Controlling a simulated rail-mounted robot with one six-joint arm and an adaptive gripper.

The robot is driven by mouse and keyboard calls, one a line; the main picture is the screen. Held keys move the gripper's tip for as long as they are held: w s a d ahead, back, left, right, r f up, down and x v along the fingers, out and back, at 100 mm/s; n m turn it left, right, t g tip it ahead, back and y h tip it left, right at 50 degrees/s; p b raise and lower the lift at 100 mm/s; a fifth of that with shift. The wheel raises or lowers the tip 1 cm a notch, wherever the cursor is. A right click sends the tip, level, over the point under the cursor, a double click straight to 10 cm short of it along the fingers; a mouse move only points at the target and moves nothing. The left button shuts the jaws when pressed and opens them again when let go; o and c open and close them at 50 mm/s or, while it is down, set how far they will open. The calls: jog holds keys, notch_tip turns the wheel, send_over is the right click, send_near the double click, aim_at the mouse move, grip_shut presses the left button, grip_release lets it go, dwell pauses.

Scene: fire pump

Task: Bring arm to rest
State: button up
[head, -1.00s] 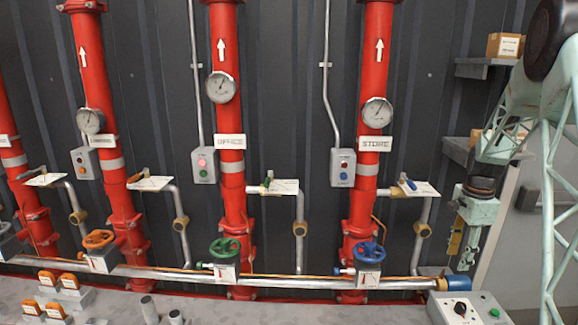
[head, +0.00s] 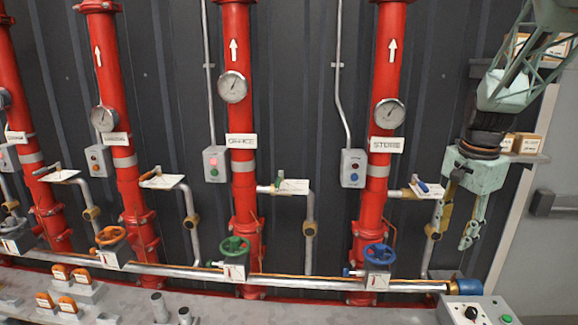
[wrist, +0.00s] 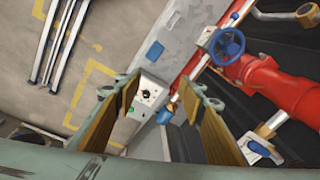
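My gripper (head: 456,218) hangs pointing down at the right side of the head view, to the right of the red pipe labelled STORE (head: 384,146). Its two fingers are apart with nothing between them. In the wrist view my gripper (wrist: 158,112) shows both wood-coloured finger pads spread, with open air between them. The control box with a black knob and green button (wrist: 147,95) shows beyond the fingers, well apart from them. My arm comes down from the upper right of the head view.
Red pipes with gauges and green (head: 234,247) and blue (head: 377,254) handwheels stand left of my gripper. Small boxes (head: 522,143) sit on a shelf (head: 535,158) at right. A control box (head: 476,311) stands below. Long metal bars (wrist: 65,40) lie on the floor.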

jog(key=s+a+r+n+t, duration=0.1)
jog(key=s+a+r+n, duration=0.2)
jog(key=s+a+r, duration=0.45)
jog(key=s+a+r+n, duration=0.3)
jog(key=s+a+r, duration=0.1)
jog(key=s+a, duration=0.5)
jog(key=s+a+n, duration=0.3)
jog(key=s+n, duration=0.1)
jog(key=s, duration=0.8)
jog(key=s+a+n+t, duration=0.1)
jog(key=s+a+n, duration=0.2)
jog(key=s, duration=0.8)
jog(key=shift+s+a+n+t+y, duration=0.3)
jog(key=shift+s+a+n, duration=0.1)
jog(key=shift+a, duration=0.25)
jog(key=shift+f, duration=0.1)
